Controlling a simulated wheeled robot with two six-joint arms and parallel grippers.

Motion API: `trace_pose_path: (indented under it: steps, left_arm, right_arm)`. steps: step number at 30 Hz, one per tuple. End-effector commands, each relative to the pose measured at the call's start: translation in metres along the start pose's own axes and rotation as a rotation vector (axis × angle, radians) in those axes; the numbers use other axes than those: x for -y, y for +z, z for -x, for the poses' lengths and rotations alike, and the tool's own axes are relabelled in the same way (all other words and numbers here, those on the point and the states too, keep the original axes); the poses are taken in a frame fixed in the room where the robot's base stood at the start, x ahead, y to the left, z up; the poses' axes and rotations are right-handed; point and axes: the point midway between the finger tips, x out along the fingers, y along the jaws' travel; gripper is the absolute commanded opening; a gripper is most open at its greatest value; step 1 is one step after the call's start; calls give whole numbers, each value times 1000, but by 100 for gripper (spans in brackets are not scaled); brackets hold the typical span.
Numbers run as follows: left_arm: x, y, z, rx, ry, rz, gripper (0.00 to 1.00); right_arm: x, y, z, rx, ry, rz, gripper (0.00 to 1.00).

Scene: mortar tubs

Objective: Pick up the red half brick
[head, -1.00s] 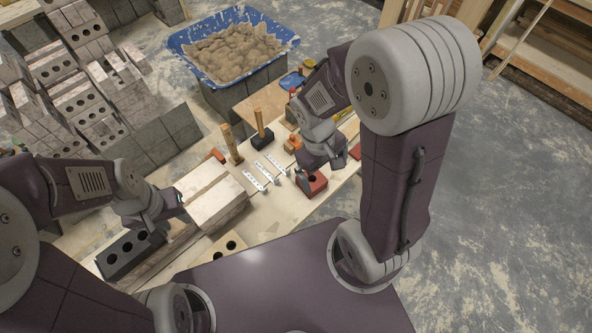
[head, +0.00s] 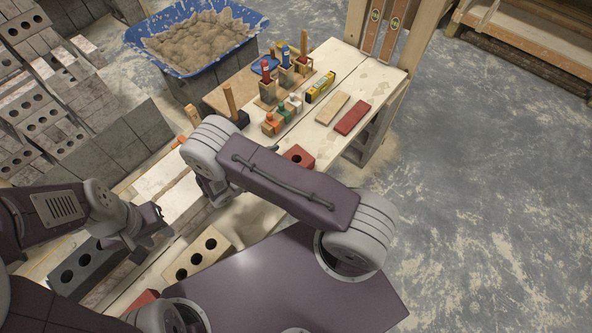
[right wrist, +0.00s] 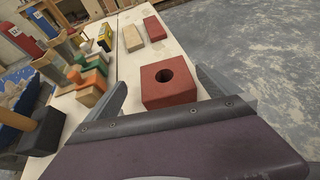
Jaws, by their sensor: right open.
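The red half brick (head: 299,156) has one round hole and lies on the light wooden bench, partly behind my right arm in the head view. In the right wrist view the red half brick (right wrist: 168,92) is near the middle, hole upward. My right gripper (right wrist: 162,80) is open, with one finger on each side of the brick in that view; I cannot tell whether they touch it.
A flat red piece (head: 352,118) and a tan piece (head: 332,108) lie farther along the bench. A yellow level (head: 320,87) and a dark-headed hammer (right wrist: 42,132) are nearby. A cream brick with holes (head: 197,255) lies closer. A blue tub (head: 190,68) stands behind.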

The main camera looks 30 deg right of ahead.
Motion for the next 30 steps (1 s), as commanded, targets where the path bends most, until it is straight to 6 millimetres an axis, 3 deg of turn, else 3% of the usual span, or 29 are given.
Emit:
trace_pose_path:
  steps: [2,7,12,19,25,30]
  left_arm:
    - [0,1,-7,-1,0,0,36]
    - [0,0,-5,-1,0,0,36]
    - [0,0,-4,-1,0,0,36]
    - [0,0,-4,-1,0,0,36]
    - [0,0,-2,-1,0,0,36]
    - [0,0,-2,-1,0,0,36]
  right_arm:
    - [0,-16,-2,17,27,35,100]
    - [0,-17,-5,23,36,47,100]
    - [1,-16,-32,23,30,46,100]
    - [0,-16,-45,21,32,45,100]
    - [5,-17,-81,21,28,45,100]
    - [3,-17,-94,21,33,44,100]
